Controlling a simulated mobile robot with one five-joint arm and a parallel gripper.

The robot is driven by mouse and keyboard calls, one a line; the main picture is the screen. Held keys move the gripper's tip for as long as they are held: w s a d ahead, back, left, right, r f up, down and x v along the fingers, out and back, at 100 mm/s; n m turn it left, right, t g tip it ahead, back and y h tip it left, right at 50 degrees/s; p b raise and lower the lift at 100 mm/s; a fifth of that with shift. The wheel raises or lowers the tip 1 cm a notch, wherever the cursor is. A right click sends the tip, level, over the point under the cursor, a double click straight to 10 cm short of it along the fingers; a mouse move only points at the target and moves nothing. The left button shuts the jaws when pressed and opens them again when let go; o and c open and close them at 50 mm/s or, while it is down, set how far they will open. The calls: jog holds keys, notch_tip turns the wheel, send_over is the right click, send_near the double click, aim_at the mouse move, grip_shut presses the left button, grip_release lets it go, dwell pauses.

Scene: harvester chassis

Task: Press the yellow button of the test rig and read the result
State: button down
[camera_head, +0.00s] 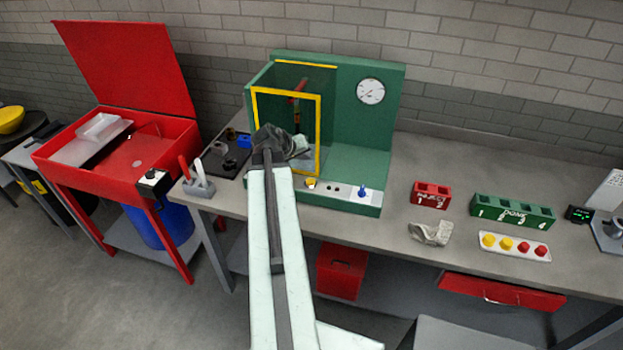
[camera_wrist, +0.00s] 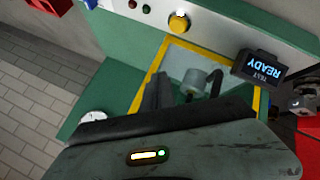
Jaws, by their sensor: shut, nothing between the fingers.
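The green test rig (camera_head: 345,120) stands on the bench with a yellow-framed clear door and a round white gauge (camera_head: 370,91). Its yellow button (camera_head: 311,183) is on the front panel, left of dark buttons and a blue switch (camera_head: 362,192). In the wrist view the yellow button (camera_wrist: 178,24) is at the top. A small black display (camera_wrist: 262,69) there reads "TEST READY", upside down. My gripper (camera_head: 283,142) is in front of the rig's door, up and left of the button in the picture. It is shut and empty; its dark fingers (camera_wrist: 157,88) appear apart from the button.
A red open-lidded cabinet (camera_head: 120,150) stands left. A black tray (camera_head: 228,155) and a grey holder (camera_head: 198,186) with red and white handles lie left of the rig. Red (camera_head: 431,195) and green (camera_head: 512,211) blocks, a crumpled cloth (camera_head: 430,233) and a button strip (camera_head: 514,247) lie right.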

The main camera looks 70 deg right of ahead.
aim_at(309, 182)
jog(key=shift+s+d+r, duration=0.15)
jog(key=shift+s+d, duration=0.2)
jog(key=shift+s, duration=0.35)
notch_tip(309, 182, down, 9)
jog(key=b, duration=0.9)
jog(key=shift+r, duration=0.1)
dwell(1.1)
jog(key=shift+f+b, duration=0.35)
jog(key=shift+f, duration=0.1)
